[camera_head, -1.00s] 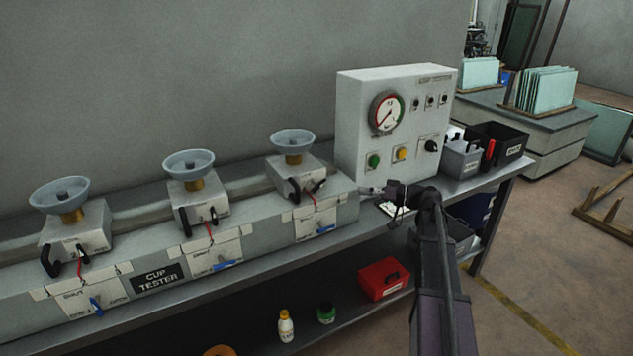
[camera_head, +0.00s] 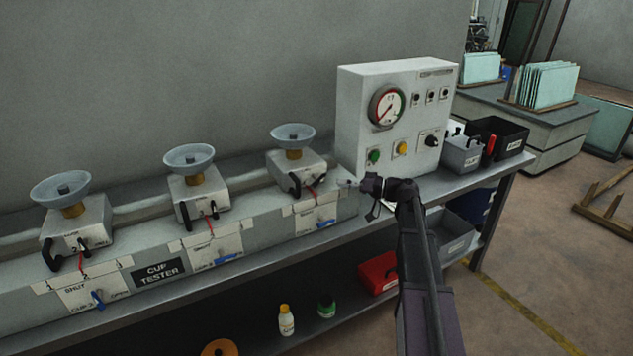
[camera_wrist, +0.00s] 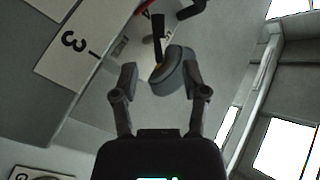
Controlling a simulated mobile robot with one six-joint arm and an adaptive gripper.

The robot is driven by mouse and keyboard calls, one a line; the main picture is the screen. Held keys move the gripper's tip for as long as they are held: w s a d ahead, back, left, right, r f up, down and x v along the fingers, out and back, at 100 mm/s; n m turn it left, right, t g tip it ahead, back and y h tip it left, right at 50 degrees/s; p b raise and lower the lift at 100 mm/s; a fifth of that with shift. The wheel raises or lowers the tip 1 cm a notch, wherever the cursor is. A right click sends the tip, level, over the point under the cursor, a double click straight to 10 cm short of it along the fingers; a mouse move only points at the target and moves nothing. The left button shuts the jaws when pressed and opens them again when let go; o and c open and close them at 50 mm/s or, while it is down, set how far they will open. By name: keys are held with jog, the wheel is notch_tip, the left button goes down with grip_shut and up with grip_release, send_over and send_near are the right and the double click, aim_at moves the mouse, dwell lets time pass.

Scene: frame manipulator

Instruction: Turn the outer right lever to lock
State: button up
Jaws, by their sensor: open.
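The cup tester (camera_head: 235,262) carries three stations in a row, each a light block with a pale cup on top and black levers in front. The right station (camera_head: 290,168) has a black lever (camera_head: 294,186) at its left front and a smaller black part at its right front. My gripper (camera_head: 365,187) is just right of this station in the head view. In the wrist view my gripper (camera_wrist: 158,63) is open, with a dark grey rounded piece (camera_wrist: 176,70) showing between its fingers. I cannot tell whether they touch. A black rod (camera_wrist: 158,36) and a label reading 3 are beyond.
A control box (camera_head: 355,128) with a gauge and buttons stands behind my gripper. The lower shelf holds a red box (camera_head: 376,272) and small bottles. A grey wall closes the back.

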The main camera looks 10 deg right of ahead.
aim_at(319, 178)
jog(key=x, duration=0.7)
jog(key=shift+a, duration=0.2)
